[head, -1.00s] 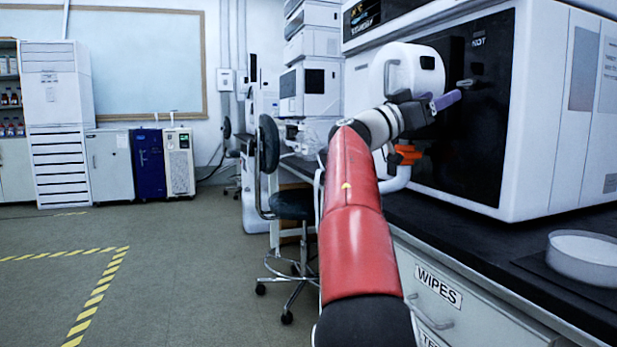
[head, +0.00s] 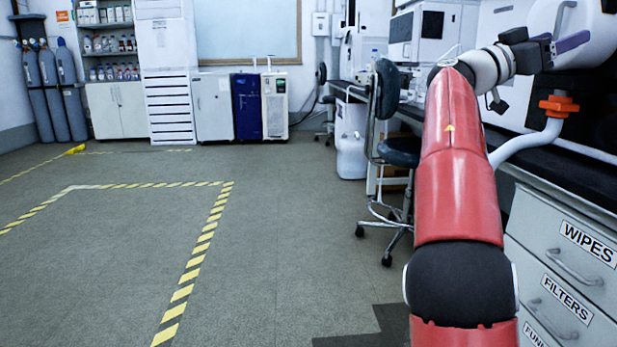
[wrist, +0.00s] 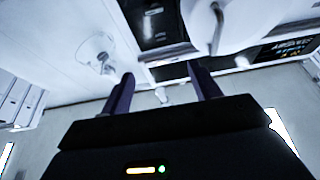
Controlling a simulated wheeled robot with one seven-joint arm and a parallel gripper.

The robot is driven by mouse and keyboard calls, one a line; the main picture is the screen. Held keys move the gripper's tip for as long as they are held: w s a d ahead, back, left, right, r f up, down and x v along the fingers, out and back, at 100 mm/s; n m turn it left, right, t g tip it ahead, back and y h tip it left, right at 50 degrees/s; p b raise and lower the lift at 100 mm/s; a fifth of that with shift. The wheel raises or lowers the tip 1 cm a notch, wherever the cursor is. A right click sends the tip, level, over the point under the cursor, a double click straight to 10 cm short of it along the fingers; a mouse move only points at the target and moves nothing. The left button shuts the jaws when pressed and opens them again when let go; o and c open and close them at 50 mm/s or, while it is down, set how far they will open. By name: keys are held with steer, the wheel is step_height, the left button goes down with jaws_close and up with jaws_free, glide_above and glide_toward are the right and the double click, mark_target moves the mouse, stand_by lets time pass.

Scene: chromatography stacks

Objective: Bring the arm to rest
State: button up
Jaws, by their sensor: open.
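My gripper (head: 572,42) is at the upper right of the head view, at the end of my red arm. It points right, toward the white and black instrument (head: 596,85) above the bench. In the wrist view my gripper (wrist: 162,88) shows two dark purple fingers spread apart. Nothing is between them, so it is open and empty. How far the fingers are from the instrument cannot be told.
The black bench top (head: 575,170) with labelled drawers (head: 570,265) runs along the right. A dark stool (head: 400,152) stands left of my arm. The floor (head: 110,270) at left is clear, with yellow-black tape. Gas cylinders (head: 50,95) stand at the far left.

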steer(key=s+d+f+n+t+y, duration=0.1)
steer(key=s+f+n+t+y, duration=0.25)
steer(key=f, duration=0.65)
steer(key=s+d+f+n+y, duration=0.1)
steer(key=s+f+n+y, duration=0.25)
steer(key=f+y, duration=0.5)
steer(key=s+a+f+n+y, duration=0.5)
steer(key=s+a+f, duration=0.6)
steer(key=a+f, duration=0.35)
steer(key=s+a+f+n+y, duration=0.5)
steer(key=s+a+f, duration=0.5)
steer(key=a+f, duration=0.45)
step_height(320, 180, up, 14)
steer(key=p, duration=1.3)
steer(key=shift+a+f, duration=0.15)
steer(key=shift+a, duration=0.1)
steer(key=shift+t, duration=0.25)
steer(key=shift+c, duration=0.3)
